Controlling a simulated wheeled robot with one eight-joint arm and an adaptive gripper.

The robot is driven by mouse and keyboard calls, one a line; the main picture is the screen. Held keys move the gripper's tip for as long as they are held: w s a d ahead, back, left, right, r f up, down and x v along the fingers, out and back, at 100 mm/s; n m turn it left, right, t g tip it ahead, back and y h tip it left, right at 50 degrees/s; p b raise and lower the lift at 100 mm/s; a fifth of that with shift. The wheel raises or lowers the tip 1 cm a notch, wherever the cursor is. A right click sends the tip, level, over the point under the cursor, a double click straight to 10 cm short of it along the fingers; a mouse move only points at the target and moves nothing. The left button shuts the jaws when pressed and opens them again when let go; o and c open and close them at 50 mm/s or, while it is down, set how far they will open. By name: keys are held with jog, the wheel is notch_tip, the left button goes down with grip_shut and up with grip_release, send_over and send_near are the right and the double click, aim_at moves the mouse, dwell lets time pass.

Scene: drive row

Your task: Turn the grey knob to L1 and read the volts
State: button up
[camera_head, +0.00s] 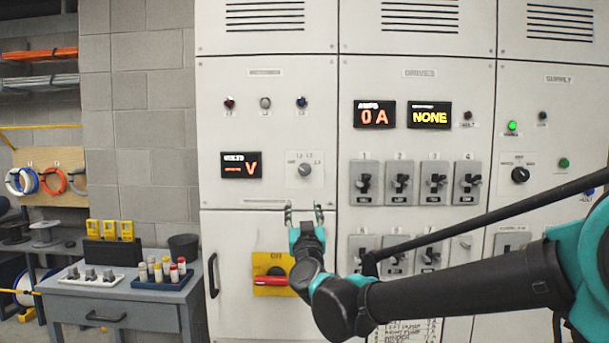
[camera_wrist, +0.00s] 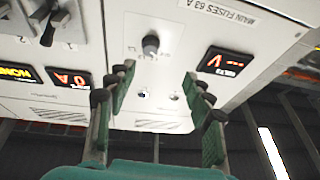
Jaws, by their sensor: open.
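The grey knob (camera_head: 305,169) sits on the left cabinet panel, with small position labels around it. In the wrist view the knob (camera_wrist: 151,44) shows between and beyond my fingers, apart from them. The volts display (camera_head: 241,165) is left of the knob and shows an orange "V" with no number that I can read. It also shows in the wrist view (camera_wrist: 224,63). My gripper (camera_head: 304,212) is open and empty, just below the knob in the head view. My gripper's green-padded fingers are spread wide in the wrist view (camera_wrist: 155,95).
An amps display (camera_head: 374,115) reads 0 A, beside a display (camera_head: 429,115) reading NONE. Several breaker switches (camera_head: 400,183) are right of the knob. A red handle on a yellow plate (camera_head: 272,274) is below. A workbench (camera_head: 120,300) stands at left.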

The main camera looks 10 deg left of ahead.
jog(key=r+m+h, duration=0.1)
jog(key=h, duration=0.1)
send_near(305, 172)
jog(key=shift+m+t, duration=0.3)
jog(key=shift+t, duration=0.1)
jog(key=x, duration=0.9)
jog(key=shift+w+a+f, duration=0.1)
jog(key=shift+w+f, duration=0.05)
jog(key=shift+w, duration=0.15)
jog(key=c, duration=1.1)
jog(key=shift+c, duration=0.2)
